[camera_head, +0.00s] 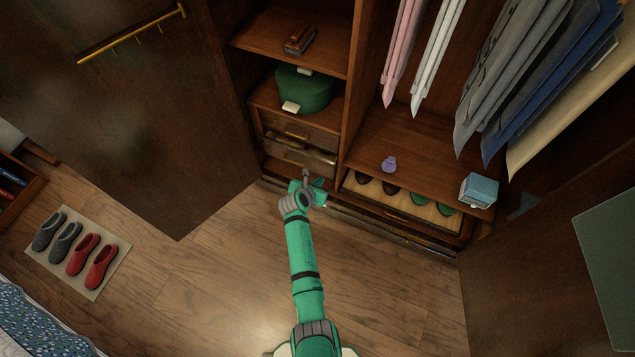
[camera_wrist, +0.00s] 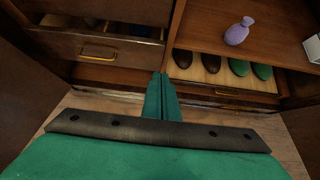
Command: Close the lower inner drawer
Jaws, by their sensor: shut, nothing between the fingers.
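The lower inner drawer (camera_head: 292,158) is in the left column of the armoire, below another drawer (camera_head: 290,130). It stands partly pulled out, with a strip of its inside showing. In the wrist view the lower drawer's front (camera_wrist: 120,54) is at upper left, with a brass handle (camera_wrist: 97,53) and some dark contents behind its top edge. My gripper (camera_head: 307,182) is below and in front of this drawer, near the column's right side. In the wrist view its fingers (camera_wrist: 162,80) are together and empty, right of the drawer front. I cannot tell whether they touch anything.
A shoe tray (camera_head: 437,215) with brown and green shoes is to the right, below a shelf with a purple vase (camera_head: 389,163) and a blue box (camera_head: 479,190). Open doors (camera_head: 130,110) flank the armoire. The floor (camera_head: 215,265) in front is clear.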

